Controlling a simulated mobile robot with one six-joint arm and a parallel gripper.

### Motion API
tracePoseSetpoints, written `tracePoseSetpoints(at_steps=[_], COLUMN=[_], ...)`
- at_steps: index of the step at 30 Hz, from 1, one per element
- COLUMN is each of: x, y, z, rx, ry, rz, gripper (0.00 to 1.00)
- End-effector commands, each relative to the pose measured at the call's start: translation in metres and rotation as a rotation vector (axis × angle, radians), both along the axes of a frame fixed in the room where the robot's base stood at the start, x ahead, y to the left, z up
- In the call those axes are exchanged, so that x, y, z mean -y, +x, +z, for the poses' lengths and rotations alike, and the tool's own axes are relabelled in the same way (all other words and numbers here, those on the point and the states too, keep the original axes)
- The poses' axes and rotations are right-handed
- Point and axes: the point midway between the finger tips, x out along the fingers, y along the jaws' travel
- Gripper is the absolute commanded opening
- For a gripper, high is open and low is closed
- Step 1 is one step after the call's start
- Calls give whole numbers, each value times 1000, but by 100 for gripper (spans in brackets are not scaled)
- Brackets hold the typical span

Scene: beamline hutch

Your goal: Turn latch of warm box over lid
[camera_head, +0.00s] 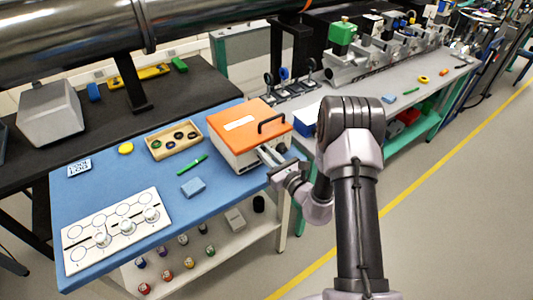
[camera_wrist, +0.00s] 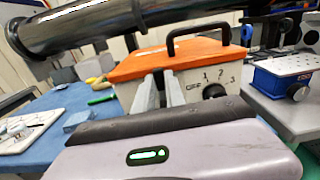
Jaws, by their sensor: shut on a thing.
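The warm box (camera_head: 236,150) has a white body and an orange lid (camera_head: 246,123) with a black handle (camera_head: 271,122). The lid is down on the box. In the wrist view the box (camera_wrist: 228,78) shows a black dial (camera_wrist: 214,91) marked OFF, 1, 2, 3, to the right of my fingers. My gripper (camera_head: 266,155) reaches the box's front side just under the lid edge. In the wrist view my gripper's two fingers (camera_wrist: 161,88) are close together against that face, shut on the latch.
On the blue bench top (camera_head: 110,170) lie a wooden tray (camera_head: 158,154), a green pen (camera_head: 192,165), a blue block (camera_head: 193,187) and a white sample plate (camera_head: 85,247). A blue device with a knob (camera_wrist: 285,82) stands right of the box. A large metal pipe (camera_head: 60,38) runs overhead.

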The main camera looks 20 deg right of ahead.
Motion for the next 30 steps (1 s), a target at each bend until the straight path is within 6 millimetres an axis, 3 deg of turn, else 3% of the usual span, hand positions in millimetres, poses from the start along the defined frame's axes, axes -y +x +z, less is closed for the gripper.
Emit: tracePoseSetpoints(at_steps=[3,4,6,7,18,23,30], x=[0,0,0,0,3,16,40], y=[0,0,0,0,-7,-42,-118], z=[-1,-1,-1,-1,-1,0,0], rx=[-2,-2,-2,-2,-1,-4,-4], ry=[-1,-1,-1,-1,-3,1,3], rz=[0,0,0,0,-2,-5,-8], gripper=[0,20,34,36,36,36,36])
